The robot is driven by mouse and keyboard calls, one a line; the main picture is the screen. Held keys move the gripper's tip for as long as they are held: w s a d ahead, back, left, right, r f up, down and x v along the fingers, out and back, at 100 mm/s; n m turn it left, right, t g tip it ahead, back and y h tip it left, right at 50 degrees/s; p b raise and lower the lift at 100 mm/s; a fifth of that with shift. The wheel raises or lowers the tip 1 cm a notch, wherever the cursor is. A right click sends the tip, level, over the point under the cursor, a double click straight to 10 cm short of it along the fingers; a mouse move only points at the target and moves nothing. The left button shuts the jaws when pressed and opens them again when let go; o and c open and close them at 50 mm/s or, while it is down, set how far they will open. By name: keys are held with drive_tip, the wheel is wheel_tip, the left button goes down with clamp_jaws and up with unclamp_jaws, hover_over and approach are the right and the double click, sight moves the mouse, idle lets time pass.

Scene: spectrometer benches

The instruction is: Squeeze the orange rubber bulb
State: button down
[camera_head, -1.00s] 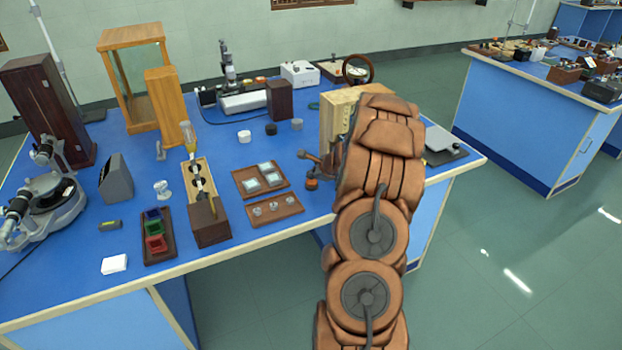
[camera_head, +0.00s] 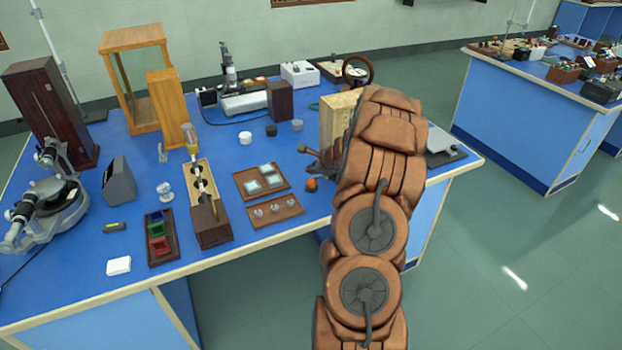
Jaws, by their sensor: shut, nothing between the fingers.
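The small orange rubber bulb (camera_head: 312,184) sits on the blue bench top near its front edge, just left of my arm. My gripper (camera_head: 305,151) shows only in part as a dark brown shape above and behind the bulb in the picture. It looks shut and empty, apart from the bulb. My copper-coloured arm hides the rest of the gripper and part of the bench to the right.
A wooden tray with small glass pieces (camera_head: 278,210) and another with square plates (camera_head: 248,188) lie left of the bulb. A pale wooden box (camera_head: 334,120) stands behind the gripper. A grey flat device (camera_head: 440,146) is right of my arm.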

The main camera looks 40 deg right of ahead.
sight(312, 181)
drive_tip(key=shift+r+p, duration=1.25)
drive_tip(key=shift+r, duration=0.55)
drive_tip(key=shift+a, duration=0.1)
